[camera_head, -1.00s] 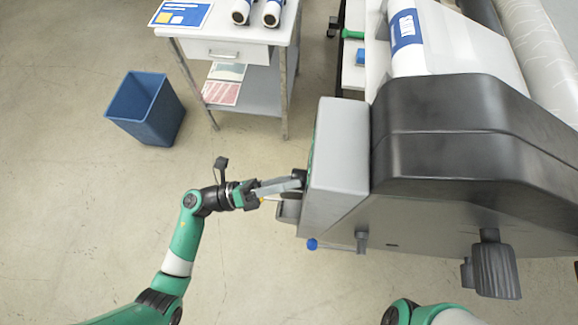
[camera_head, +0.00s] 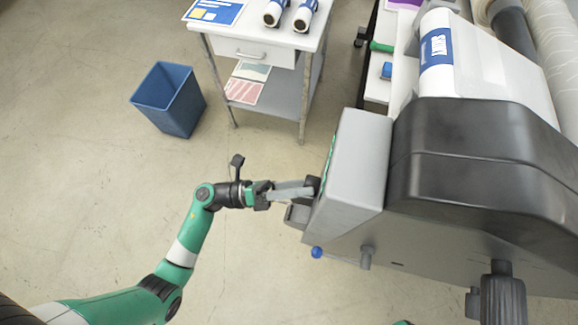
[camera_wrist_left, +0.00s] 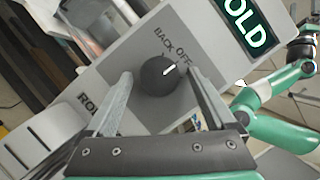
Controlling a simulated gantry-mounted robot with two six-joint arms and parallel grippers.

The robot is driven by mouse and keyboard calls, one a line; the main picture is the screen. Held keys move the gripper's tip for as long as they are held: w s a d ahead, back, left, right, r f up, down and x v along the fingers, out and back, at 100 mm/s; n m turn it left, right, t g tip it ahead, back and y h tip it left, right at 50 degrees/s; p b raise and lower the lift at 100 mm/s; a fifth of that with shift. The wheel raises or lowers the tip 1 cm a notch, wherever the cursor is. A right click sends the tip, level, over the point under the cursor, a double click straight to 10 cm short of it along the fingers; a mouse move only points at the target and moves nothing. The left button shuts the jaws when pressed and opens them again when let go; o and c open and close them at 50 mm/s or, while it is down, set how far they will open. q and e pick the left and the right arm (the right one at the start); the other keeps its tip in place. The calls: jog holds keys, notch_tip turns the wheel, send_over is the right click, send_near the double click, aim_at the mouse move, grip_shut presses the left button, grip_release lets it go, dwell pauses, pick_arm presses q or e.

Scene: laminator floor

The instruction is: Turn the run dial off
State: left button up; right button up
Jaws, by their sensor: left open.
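The run dial (camera_wrist_left: 158,76) is a dark round knob with a white pointer line, on the grey control panel in the left wrist view. The pointer slants up and right, roughly toward the word OFF; BACK is printed beside OFF. My left gripper (camera_wrist_left: 158,88) is open, with one finger on each side of the dial in that view. I cannot tell whether the fingers touch it. In the head view my left gripper (camera_head: 312,188) is at the left face of the machine's grey box (camera_head: 355,160), and the dial is hidden there. My right gripper is not in view.
A green HOLD-like sign (camera_wrist_left: 248,25), partly cut off, is on the panel. The laminator's dark housing (camera_head: 480,150) fills the right side. A blue bin (camera_head: 170,100) and a white side table (camera_head: 250,50) stand behind. The floor left of my arm is clear.

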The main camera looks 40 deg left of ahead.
pick_arm(q)
jog(key=b+v, duration=0.1)
jog(key=v, duration=1)
jog(key=shift+s+a, duration=0.2)
jog(key=shift+a, duration=0.05)
